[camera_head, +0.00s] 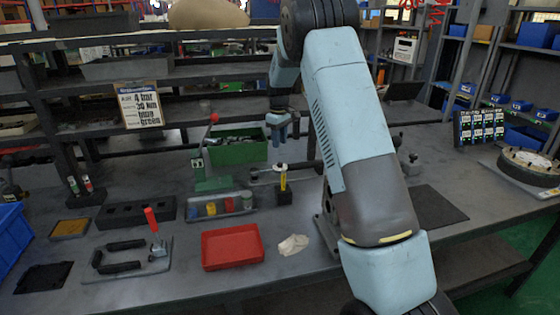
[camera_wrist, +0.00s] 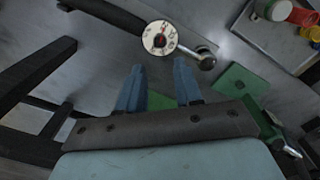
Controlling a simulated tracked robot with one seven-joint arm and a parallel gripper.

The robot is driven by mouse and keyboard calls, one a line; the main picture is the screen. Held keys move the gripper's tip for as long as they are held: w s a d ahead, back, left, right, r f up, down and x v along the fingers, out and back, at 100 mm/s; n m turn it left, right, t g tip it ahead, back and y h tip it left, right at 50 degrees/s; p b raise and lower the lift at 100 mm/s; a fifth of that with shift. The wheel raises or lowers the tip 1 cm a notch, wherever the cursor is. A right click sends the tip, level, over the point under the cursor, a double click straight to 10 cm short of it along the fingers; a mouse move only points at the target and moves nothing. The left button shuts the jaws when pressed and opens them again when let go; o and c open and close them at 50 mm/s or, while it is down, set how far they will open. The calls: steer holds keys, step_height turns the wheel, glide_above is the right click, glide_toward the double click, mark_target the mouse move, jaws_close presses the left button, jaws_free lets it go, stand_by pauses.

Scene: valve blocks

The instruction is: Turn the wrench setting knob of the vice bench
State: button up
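My gripper (camera_head: 279,132) points down over the bench (camera_head: 190,270), behind the yellow-handled tool and beside the green bin. In the wrist view its two blue fingers (camera_wrist: 160,84) stand apart with nothing between them. A round white dial knob (camera_wrist: 160,38) with a red mark shows just beyond the fingertips, apart from them in the picture. It sits at the end of a dark bar (camera_wrist: 108,12), and a lever with a dark ball end (camera_wrist: 206,61) reaches right from it. In the head view the bar lies below my gripper, but the dial face is not clear.
A green bin (camera_head: 238,153), an upright yellow-handled tool (camera_head: 283,178) and a rack of coloured cups (camera_head: 221,212) stand close by. A red tray (camera_head: 232,248) and a red-handled clamp (camera_head: 130,258) lie nearer. A printed card (camera_head: 140,106) stands behind.

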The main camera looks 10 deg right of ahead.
mark_target(280, 165)
step_height(280, 165, down, 9)
steer(key=shift+d+f, duration=0.1)
steer(key=shift+f, duration=0.1)
stand_by(0.4)
jaws_close()
